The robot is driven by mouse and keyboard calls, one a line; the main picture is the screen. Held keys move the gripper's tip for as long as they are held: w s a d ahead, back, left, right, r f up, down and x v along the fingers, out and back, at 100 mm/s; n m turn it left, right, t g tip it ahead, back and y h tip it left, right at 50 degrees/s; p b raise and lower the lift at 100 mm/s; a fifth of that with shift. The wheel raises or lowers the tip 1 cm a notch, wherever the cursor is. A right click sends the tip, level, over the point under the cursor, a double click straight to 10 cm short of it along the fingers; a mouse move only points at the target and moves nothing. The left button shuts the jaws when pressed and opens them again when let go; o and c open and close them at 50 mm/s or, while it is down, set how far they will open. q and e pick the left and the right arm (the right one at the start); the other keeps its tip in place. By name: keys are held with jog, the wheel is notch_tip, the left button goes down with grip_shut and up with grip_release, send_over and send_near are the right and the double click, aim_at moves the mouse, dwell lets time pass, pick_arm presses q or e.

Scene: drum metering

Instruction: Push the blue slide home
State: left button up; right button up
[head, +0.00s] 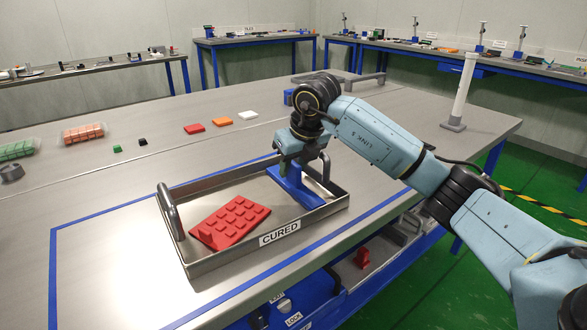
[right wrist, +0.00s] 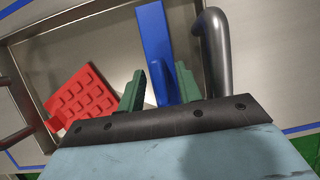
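A long blue piece (head: 296,190) with an upright tab lies in the right part of a metal tray labelled CURED (head: 220,262); it is the blue part nearest my gripper and also shows in the right wrist view (right wrist: 154,35). My right gripper (head: 303,166) is over it, pointing down. In the right wrist view its two green fingers (right wrist: 160,88) stand apart, one on each side of the blue tab; a gap shows on the left side, and contact on the right cannot be told. My left gripper is not in view.
A red studded plate (head: 230,220) lies in the tray's left part. The tray has raised walls and a handle (head: 171,212) at each end. Below the table edge are a blue unit with a LOCK label (head: 293,319) and a red part (head: 363,257).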

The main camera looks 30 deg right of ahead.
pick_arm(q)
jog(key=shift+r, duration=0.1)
pick_arm(e)
jog(key=shift+f, duration=0.15)
jog(key=shift+c, duration=0.4)
grip_shut()
